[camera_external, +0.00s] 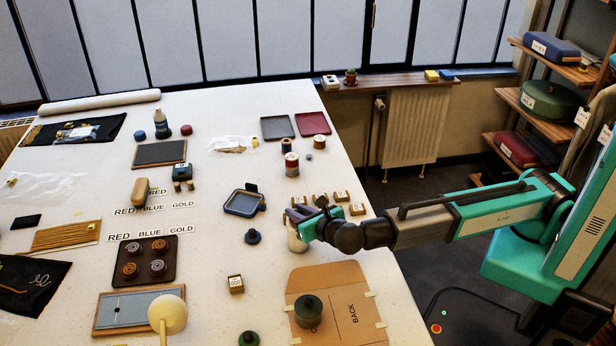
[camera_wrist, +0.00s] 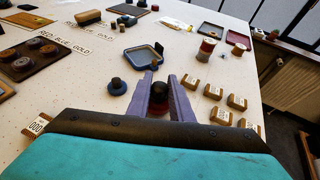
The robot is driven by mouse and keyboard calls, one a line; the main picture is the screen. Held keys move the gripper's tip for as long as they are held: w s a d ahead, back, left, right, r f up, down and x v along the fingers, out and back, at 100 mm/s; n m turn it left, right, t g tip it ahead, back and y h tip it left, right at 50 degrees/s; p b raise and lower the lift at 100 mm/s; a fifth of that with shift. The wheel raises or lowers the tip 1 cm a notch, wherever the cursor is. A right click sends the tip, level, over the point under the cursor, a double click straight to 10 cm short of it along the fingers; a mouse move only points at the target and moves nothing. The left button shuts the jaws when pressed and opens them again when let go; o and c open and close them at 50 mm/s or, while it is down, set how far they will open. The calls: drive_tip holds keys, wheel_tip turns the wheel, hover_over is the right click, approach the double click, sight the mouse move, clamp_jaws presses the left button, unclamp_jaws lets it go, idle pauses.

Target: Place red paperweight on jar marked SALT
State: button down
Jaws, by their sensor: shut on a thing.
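My gripper (camera_external: 297,215) is at the right edge of the table, and its two purple fingers also show in the wrist view (camera_wrist: 162,90). It is shut on the red paperweight (camera_wrist: 158,111), which has a dark knob; the fingers are on either side of the knob. In the outside view the fingers mostly hide the paperweight. A pale, upright jar (camera_external: 297,242) stands directly under the gripper, its top hidden by the fingers. I cannot read a SALT mark on it, nor tell whether the paperweight touches it.
Several small wooden label blocks (camera_external: 340,196) stand just behind the gripper. A blue tray (camera_external: 243,203) and a dark blue knobbed weight (camera_external: 252,237) are to its left. A brown folder (camera_external: 345,283) with a dark green weight (camera_external: 308,311) lies in front.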

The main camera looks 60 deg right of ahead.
drive_tip(key=shift+f, duration=0.1)
idle(0.3)
drive_tip(key=c, duration=1.6)
unclamp_jaws()
drive_tip(key=b+v, duration=0.2)
drive_tip(key=v, duration=1)
